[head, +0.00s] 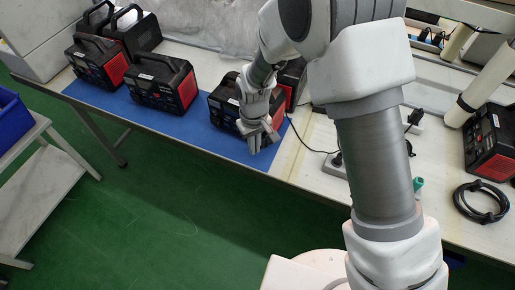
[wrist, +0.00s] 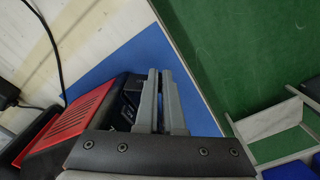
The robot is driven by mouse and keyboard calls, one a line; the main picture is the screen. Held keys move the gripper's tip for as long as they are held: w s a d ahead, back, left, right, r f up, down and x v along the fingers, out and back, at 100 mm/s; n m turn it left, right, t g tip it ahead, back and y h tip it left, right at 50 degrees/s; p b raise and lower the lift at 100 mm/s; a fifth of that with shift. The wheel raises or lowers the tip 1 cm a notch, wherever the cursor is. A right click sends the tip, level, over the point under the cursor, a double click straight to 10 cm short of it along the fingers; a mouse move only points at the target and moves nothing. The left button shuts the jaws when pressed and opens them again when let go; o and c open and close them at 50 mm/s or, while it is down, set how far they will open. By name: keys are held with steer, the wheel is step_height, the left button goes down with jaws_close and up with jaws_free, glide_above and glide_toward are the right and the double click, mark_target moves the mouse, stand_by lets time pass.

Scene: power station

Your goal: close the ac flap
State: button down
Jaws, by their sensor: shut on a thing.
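The power station (head: 224,106) is a black box with red side panels, standing on the blue mat near the table's front edge. In the wrist view its red side panel (wrist: 72,126) and part of its dark front (wrist: 124,98) show. My gripper (head: 264,143) is at the front of this station, low and toward its right end. In the wrist view my gripper (wrist: 161,78) has its two fingers nearly together, shut on a thin part at the front, which appears to be the ac flap. The flap itself is hidden by the fingers.
More power stations (head: 161,84) stand to the left on the blue mat (head: 110,103). A black cable (head: 310,148) runs right to a power strip (head: 336,163). A coiled cable (head: 482,202) lies at far right. The green floor (head: 190,215) before the table is clear.

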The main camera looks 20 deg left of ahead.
steer(key=shift+w+a+m, duration=0.2)
steer(key=shift+a+m, duration=0.15)
steer(key=shift+m, duration=0.55)
steer(key=c, duration=1)
jaws_free()
steer(key=shift+r, duration=0.15)
step_height(320, 180, up, 17)
steer(key=shift+r+p, duration=0.1)
steer(key=shift+p, duration=0.6)
